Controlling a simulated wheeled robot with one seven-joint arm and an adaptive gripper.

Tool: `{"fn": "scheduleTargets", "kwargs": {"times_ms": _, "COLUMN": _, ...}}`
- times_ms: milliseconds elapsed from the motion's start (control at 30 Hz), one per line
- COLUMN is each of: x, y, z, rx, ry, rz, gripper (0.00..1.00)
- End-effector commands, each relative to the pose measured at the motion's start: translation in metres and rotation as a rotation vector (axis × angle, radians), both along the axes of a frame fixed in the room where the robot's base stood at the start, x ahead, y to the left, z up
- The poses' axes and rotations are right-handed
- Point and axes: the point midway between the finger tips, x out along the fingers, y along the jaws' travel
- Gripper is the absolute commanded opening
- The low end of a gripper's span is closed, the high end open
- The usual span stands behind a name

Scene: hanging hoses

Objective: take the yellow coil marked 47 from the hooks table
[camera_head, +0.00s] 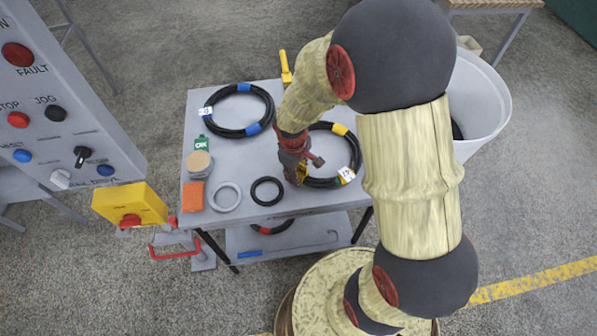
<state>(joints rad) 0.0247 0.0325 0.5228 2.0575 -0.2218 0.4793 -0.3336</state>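The coil with yellow tape (351,148) is a black hose ring lying on the right part of the grey table (240,165). A white tag (346,175) hangs at its lower right edge; its number is too small to read surely. My gripper (301,176) points down at the left edge of this coil, and my arm hides the coil's upper left part. The fingers are small and partly covered, so I cannot tell whether they are open or shut, or whether they touch the hose.
A blue-taped black coil (211,125) lies at the table's upper left. A grey ring (225,208), a small black ring (267,203), an orange block (193,197) and a green box (202,142) lie nearby. A pale bin (488,115) stands right; a control panel (55,110) stands left.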

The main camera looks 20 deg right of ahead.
Motion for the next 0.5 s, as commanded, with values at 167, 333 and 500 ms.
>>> {"fn": "scheduleTargets", "kwargs": {"times_ms": 167, "x": 0.0001, "y": 0.0, "z": 0.0, "rx": 0.0, "ry": 0.0, "rz": 0.0, "gripper": 0.0}}
{"fn": "scheduleTargets", "kwargs": {"times_ms": 333, "x": 0.0001, "y": 0.0, "z": 0.0, "rx": 0.0, "ry": 0.0, "rz": 0.0, "gripper": 0.39}}
{"fn": "scheduleTargets", "kwargs": {"times_ms": 500, "x": 0.0001, "y": 0.0, "z": 0.0, "rx": 0.0, "ry": 0.0, "rz": 0.0, "gripper": 0.48}}
